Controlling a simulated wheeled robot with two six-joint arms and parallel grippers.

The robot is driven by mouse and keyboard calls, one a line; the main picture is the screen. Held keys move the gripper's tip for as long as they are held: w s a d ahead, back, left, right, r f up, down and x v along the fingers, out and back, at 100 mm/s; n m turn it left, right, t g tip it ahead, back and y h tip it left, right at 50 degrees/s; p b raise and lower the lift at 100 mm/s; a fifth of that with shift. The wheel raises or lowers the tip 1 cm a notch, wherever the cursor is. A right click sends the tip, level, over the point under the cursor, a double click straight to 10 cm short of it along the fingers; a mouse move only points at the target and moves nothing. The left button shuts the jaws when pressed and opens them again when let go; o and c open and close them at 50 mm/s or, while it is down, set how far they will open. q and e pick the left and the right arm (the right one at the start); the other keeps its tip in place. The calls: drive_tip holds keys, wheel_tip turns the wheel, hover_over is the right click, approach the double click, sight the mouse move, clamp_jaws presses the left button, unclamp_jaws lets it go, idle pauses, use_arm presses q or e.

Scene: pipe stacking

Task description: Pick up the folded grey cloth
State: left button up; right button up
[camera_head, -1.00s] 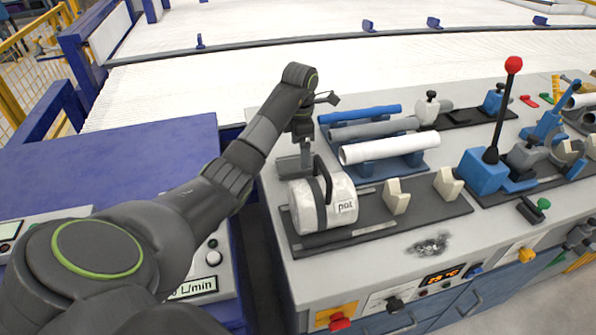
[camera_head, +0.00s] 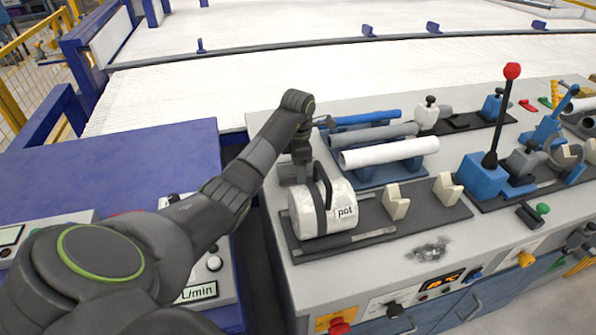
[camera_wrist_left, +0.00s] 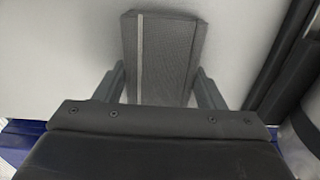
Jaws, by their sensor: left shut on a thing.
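The folded grey cloth (camera_wrist_left: 165,50) is a flat rectangle with a pale stripe along its left side in the left wrist view. It lies between the two dark fingers of my left gripper (camera_wrist_left: 159,72), which are shut on it. In the head view my left gripper (camera_head: 296,172) is low over the left end of the workbench, behind and left of a white roll. The cloth is mostly hidden there by the arm and the roll. I cannot tell whether the cloth touches the bench top. My right gripper is not in view.
White (camera_head: 390,152), grey (camera_head: 375,133) and blue (camera_head: 367,117) pipes lie to the right. A red-knobbed lever (camera_head: 501,115) rises farther right.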

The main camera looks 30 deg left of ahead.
use_arm(q)
wheel_tip(320, 180, up, 5)
drive_tip(key=shift+w+r, duration=0.1)
drive_tip(key=shift+r, duration=0.1)
wheel_tip(320, 180, up, 3)
drive_tip(key=p, duration=0.3)
drive_tip(key=shift+r+p, duration=0.1)
drive_tip(key=shift+p, duration=0.3)
drive_tip(key=shift+r+p, duration=0.7)
drive_tip(key=shift+p, duration=0.05)
drive_tip(key=o, duration=0.4)
drive_tip(key=shift+c, duration=1.5)
